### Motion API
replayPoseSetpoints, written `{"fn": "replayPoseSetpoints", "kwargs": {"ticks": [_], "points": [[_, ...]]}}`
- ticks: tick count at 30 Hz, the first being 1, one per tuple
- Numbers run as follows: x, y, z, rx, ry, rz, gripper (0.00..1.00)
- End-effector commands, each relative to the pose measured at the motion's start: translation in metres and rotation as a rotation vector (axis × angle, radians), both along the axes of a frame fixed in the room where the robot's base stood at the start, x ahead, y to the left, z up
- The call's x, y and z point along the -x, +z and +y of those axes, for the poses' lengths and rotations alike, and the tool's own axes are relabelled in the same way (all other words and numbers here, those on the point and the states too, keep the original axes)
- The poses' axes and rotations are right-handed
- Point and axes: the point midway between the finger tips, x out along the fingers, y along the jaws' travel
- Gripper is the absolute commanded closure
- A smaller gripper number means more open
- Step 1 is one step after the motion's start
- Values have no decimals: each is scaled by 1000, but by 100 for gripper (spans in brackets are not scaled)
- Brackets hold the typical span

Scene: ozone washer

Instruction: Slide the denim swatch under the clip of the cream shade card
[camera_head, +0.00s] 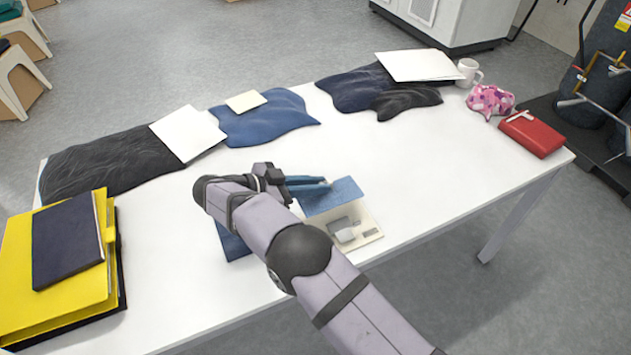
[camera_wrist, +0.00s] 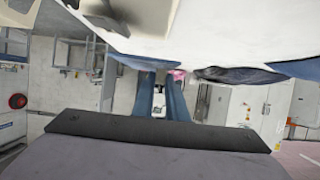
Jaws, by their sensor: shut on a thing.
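My gripper (camera_head: 322,184) is over the front middle of the table, its blue fingers pointing right in the head view. It is shut on the blue denim swatch (camera_head: 338,196), which sits at the fingertips. The cream shade card (camera_head: 368,233) lies on the table just below and right of the swatch in the picture. Its pale grey clip (camera_head: 342,231) shows on the card. The swatch overlaps the card's far part in this view; I cannot tell whether they touch. In the wrist view, the gripper fingers (camera_wrist: 160,95) show, but swatch and card cannot be made out.
Another blue piece (camera_head: 232,242) lies partly hidden by my arm. A yellow binder (camera_head: 20,275) with a dark notebook (camera_head: 68,240) is at left. Dark and blue garments (camera_head: 265,122) line the far edge.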

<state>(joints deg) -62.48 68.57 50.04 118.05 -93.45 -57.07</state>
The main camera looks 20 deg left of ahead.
Motion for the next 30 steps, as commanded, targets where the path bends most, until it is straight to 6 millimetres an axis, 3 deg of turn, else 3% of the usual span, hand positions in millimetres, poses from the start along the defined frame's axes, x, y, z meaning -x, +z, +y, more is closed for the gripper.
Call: {"fn": "replayPoseSetpoints", "kwargs": {"ticks": [18,30], "points": [[0,-47,0,-1,0,-1,100],[0,-67,0,-1,0,-1,100]]}}
